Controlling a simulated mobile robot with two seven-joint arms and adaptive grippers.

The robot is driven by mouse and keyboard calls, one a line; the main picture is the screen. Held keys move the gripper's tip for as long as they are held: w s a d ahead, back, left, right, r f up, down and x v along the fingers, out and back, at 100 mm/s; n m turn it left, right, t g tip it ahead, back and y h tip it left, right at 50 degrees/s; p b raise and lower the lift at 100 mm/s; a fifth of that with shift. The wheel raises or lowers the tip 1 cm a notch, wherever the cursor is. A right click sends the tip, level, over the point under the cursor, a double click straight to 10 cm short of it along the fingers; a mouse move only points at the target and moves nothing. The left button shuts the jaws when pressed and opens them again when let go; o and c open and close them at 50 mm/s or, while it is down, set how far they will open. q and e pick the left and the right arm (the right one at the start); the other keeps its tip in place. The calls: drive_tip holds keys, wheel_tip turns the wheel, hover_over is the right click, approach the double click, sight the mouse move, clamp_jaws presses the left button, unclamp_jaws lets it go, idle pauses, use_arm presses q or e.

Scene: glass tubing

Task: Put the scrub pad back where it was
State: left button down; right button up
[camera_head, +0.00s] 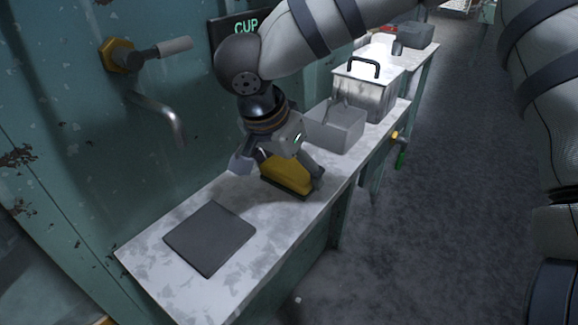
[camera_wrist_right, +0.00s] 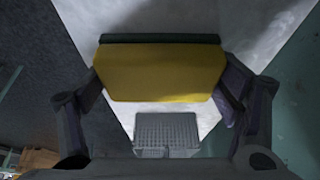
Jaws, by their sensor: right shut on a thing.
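The scrub pad (camera_head: 287,175) is a yellow block with a dark green underside. My right gripper (camera_head: 279,170) is shut on it, with one finger at each end. The pad is at or just above the pale worktop (camera_head: 275,232), between the dark square mat and the grey bin; I cannot tell whether it touches the top. In the right wrist view, the pad (camera_wrist_right: 160,72) sits between both fingers (camera_wrist_right: 161,88), its dark green layer along the far edge. My left gripper is not in view.
A dark flat square mat (camera_head: 210,238) lies on the near worktop. A grey open bin (camera_head: 338,128) and a metal box (camera_head: 362,95) with a black-handled lid stand farther along. A pipe spout (camera_head: 165,118) juts from the teal wall at left. The worktop around the mat is bare.

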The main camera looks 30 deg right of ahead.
drive_tip(key=o, duration=0.7)
drive_tip(key=shift+f, duration=0.1)
drive_tip(key=o, duration=0.3)
drive_tip(key=shift+o, duration=0.2)
drive_tip(key=v, duration=0.8)
drive_tip(key=shift+f, duration=0.1)
